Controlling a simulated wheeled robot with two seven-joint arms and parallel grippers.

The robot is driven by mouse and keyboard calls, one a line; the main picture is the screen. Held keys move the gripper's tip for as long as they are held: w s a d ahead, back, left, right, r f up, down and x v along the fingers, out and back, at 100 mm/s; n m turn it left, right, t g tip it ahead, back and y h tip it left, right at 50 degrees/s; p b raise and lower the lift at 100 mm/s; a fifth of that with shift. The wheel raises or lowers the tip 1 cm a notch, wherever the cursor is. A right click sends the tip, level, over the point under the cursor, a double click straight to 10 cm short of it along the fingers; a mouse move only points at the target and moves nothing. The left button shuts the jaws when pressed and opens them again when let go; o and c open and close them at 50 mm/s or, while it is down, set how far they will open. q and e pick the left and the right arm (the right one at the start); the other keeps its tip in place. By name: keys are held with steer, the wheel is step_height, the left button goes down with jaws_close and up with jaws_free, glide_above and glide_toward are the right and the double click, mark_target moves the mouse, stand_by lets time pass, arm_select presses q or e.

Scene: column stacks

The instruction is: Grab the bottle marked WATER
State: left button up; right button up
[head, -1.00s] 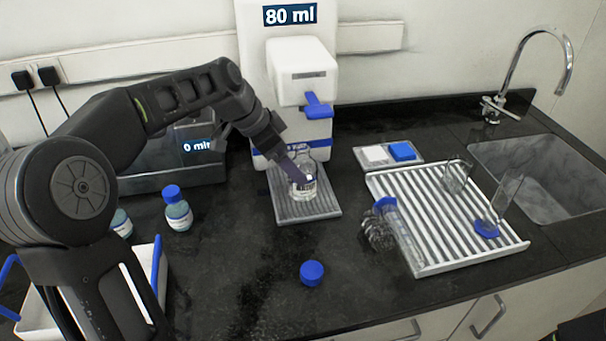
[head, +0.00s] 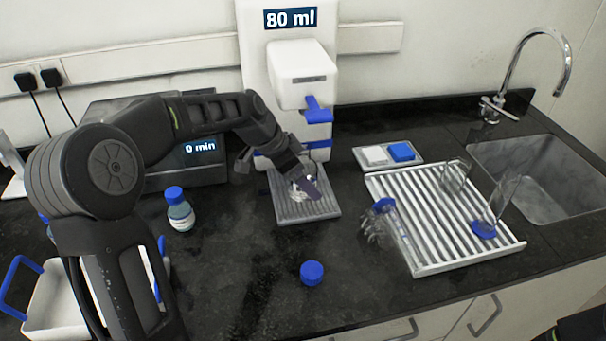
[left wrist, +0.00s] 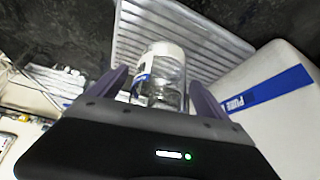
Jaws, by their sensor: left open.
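A clear glass bottle (head: 297,191) with a label stands on the ribbed tray (head: 290,212) below the white dispenser, mostly hidden by my left gripper (head: 304,187). In the left wrist view the bottle (left wrist: 168,70) shows a white and blue label, too small to read, and sits between the two fingers of my left gripper (left wrist: 157,82). The gripper is open, with a finger on each side of the bottle. Contact cannot be told. My right gripper is not in view.
The dispenser (head: 302,75) stands right behind the tray, its sign reading 80 ml. A blue-capped bottle (head: 180,212) stands left. A loose blue cap (head: 312,273) lies in front. A drying rack (head: 440,260) with glassware and a sink (head: 545,180) are right.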

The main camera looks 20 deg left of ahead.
arm_select(q)
steer(key=shift+c, duration=0.5)
jaws_close()
stand_by(0.8)
steer(key=shift+r, duration=0.3)
steer(key=shift+r+b, duration=0.45)
steer(key=shift+r, duration=0.85)
steer(key=shift+a+r, duration=0.1)
steer(key=shift+r, duration=0.1)
steer(key=s+a+b, duration=0.4)
steer(key=s+a, duration=0.7)
steer(key=s, duration=0.2)
steer(key=shift+s+a, duration=0.2)
steer(key=shift+a, duration=0.15)
stand_by(0.4)
